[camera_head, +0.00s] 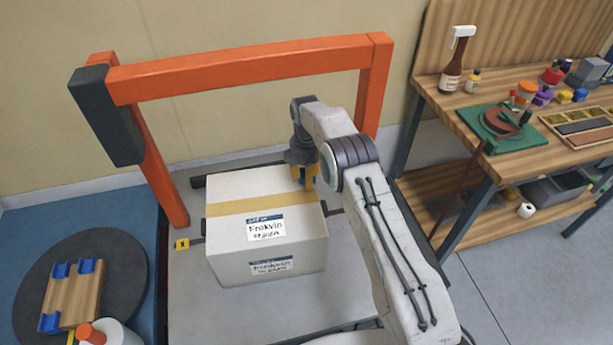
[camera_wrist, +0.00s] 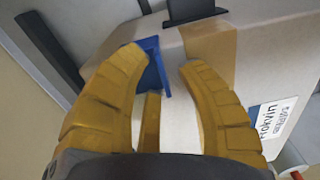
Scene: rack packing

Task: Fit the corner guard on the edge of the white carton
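The white carton (camera_head: 227,254) stands on a grey platform, with a tan tape strip across its top and labels on it. My gripper (camera_head: 307,186) is at the carton's right end, near the top edge. In the wrist view, its yellow fingers (camera_wrist: 163,60) are spread with a clear gap between their tips. A blue corner guard (camera_wrist: 153,62) sits at the edge of the carton (camera_wrist: 195,105), right beside the left fingertip, which partly covers it. The right fingertip is apart from it. I cannot tell whether the guard is fully seated. The head view hides this guard.
An orange frame (camera_head: 240,70) arches over the platform (camera_head: 200,312). At left, a wooden block (camera_head: 75,293) with several blue pieces lies on a dark round disc (camera_head: 120,265). A cluttered workbench (camera_head: 455,105) stands at right.

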